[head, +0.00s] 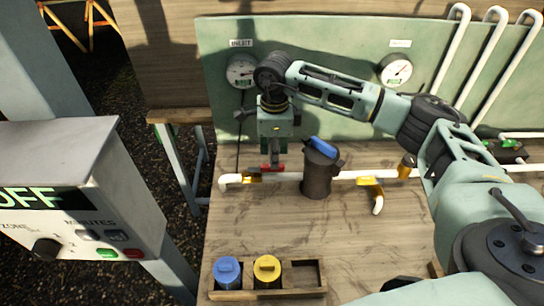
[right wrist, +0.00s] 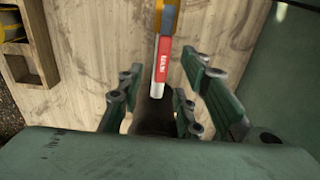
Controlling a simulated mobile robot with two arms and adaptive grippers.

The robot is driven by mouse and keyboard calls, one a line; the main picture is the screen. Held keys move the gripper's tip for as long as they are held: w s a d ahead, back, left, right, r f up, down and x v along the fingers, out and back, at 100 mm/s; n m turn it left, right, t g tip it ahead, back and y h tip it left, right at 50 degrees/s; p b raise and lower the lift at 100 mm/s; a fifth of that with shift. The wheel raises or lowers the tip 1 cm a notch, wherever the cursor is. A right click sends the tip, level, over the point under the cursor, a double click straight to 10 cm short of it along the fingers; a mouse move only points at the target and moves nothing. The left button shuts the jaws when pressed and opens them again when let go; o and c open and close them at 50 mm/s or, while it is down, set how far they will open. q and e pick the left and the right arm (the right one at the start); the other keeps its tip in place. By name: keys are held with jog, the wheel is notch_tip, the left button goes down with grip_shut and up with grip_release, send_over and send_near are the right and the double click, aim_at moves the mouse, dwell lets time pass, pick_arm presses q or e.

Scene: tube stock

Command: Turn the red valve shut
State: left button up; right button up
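The red valve handle (head: 271,168) sits at the left part of the white pipe (head: 287,176), beside a dark canister. In the right wrist view, the red lever (right wrist: 163,62) has a white tip and white lettering, with a yellow part at its far end. My right gripper (head: 273,150) points down just above the handle. In the right wrist view its green fingers (right wrist: 165,80) are spread on either side of the lever, with visible gaps. The lever's pivot is hidden in the head view. My left gripper is out of view.
A dark canister (head: 318,178) with a blue top stands right of the valve. A yellow lever (head: 369,181) is further right. A wooden tray (head: 309,275) holds blue and yellow canisters. Two gauges (head: 241,71) are on the green panel. A control box (head: 60,180) reads OFF.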

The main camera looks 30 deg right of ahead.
aim_at(266, 168)
notch_tip(266, 168, down, 2)
jog(key=shift+f+p, duration=0.25)
jog(key=shift+p, duration=0.1)
jog(key=shift+w+f, duration=0.25)
jog(key=shift+f, duration=0.6)
jog(key=c, duration=0.7)
grip_shut()
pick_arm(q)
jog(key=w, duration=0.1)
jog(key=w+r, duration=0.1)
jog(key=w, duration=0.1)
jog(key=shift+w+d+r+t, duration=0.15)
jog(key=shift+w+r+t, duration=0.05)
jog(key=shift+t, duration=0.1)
